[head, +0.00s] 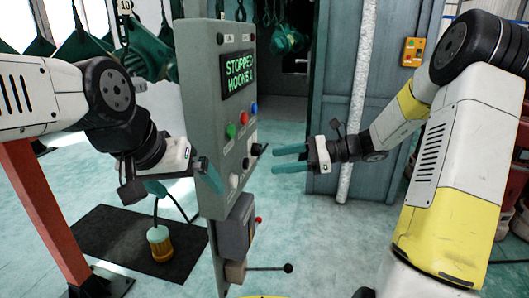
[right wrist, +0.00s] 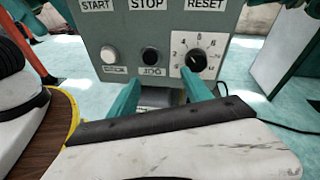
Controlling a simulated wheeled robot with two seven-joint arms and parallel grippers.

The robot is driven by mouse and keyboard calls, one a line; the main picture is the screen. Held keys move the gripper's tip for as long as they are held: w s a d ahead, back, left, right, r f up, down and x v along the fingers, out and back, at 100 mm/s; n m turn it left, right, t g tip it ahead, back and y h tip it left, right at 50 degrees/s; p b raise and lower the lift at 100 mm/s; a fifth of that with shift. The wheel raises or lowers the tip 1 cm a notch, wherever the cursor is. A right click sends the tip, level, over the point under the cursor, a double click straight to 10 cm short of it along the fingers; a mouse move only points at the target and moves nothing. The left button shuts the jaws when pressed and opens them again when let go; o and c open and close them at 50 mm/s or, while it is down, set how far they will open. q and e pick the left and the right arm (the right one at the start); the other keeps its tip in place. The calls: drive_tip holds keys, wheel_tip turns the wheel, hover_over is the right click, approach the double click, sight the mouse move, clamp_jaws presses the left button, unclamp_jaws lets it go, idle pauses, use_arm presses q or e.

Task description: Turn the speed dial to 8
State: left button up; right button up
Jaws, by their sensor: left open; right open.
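The speed dial (right wrist: 194,60) is a black knob on a white numbered plate, at the lower right of the grey control panel (right wrist: 110,52) in the right wrist view. I cannot read clearly which number it points to. In the head view the dial (head: 257,149) shows edge-on on the panel's right face. My right gripper (head: 274,159) is open and empty, just right of the panel, its fingers towards it. In the right wrist view its fingers (right wrist: 160,95) sit below the dial, the right one closest. My left gripper (head: 188,190) is open by the panel's left side.
The panel display (head: 238,73) reads STOPPED and HOOKS. A green button (head: 231,131), red button (head: 244,117) and blue button (head: 254,108) sit above the dial. A box with a black-knobbed lever (head: 288,268) is below. A black mat (head: 105,235) lies at left.

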sight(257, 150)
drive_tip(key=w+d+f+m+t+y, duration=0.1)
drive_tip(key=w+d+m+t+y, duration=0.15)
drive_tip(key=w+m, duration=0.2)
drive_tip(key=w+x, duration=0.1)
drive_tip(key=x, duration=0.6)
drive_tip(key=shift+a+n, duration=0.15)
drive_tip(key=shift+n, duration=0.1)
clamp_jaws()
